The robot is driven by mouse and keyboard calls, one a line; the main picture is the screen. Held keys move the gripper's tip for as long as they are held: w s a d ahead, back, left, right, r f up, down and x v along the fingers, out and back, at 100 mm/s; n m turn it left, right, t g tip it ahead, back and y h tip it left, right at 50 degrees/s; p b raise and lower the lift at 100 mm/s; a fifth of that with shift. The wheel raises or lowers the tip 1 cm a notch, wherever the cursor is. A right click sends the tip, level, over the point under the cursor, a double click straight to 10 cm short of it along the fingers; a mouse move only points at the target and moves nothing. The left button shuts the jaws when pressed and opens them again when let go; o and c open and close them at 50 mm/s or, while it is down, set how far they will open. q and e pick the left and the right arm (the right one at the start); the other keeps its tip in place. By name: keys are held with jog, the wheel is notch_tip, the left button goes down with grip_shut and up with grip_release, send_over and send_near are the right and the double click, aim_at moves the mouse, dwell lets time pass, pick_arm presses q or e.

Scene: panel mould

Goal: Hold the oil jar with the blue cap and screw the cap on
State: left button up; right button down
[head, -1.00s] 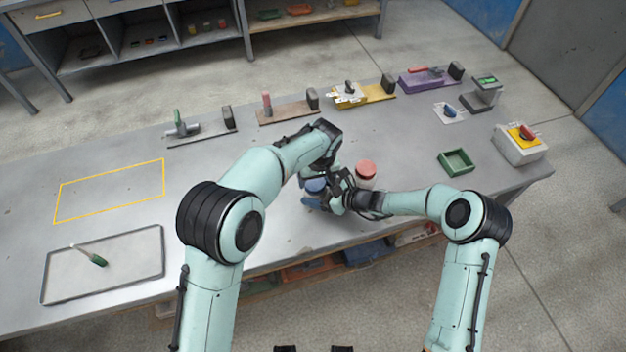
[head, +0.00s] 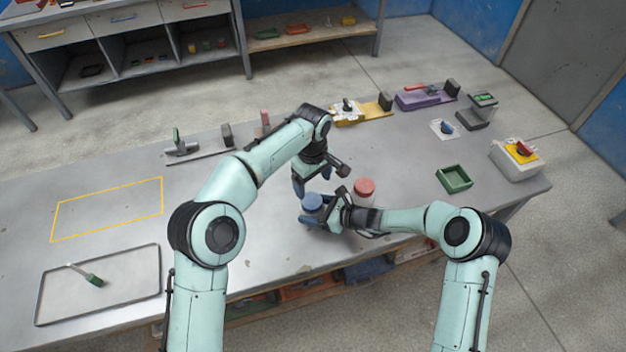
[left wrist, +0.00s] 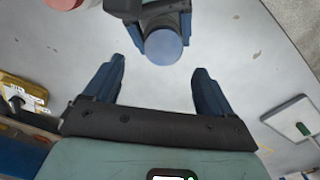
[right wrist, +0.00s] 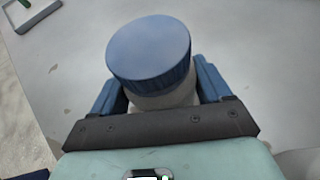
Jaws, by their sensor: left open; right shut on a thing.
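The blue cap (head: 313,201) sits on top of the oil jar, whose pale body (right wrist: 165,99) shows just below it in the right wrist view. I cannot tell how tight the cap is. My right gripper (head: 323,211) is shut around the jar body, below the cap, with one finger on each side. My left gripper (head: 320,179) is open and empty, behind and above the cap. In the left wrist view the cap (left wrist: 163,47) lies beyond the fingertips, between their lines and apart from them. Most of the jar is hidden by the cap and my right gripper.
A jar with a red cap (head: 364,187) stands close to the right of the held jar. A shallow tray with a brush (head: 98,317) is at the left. Fixtures line the back edge.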

aim_at(313, 199)
pick_arm(q)
jog(key=shift+w+f, duration=0.1)
jog(key=shift+f, duration=3.9)
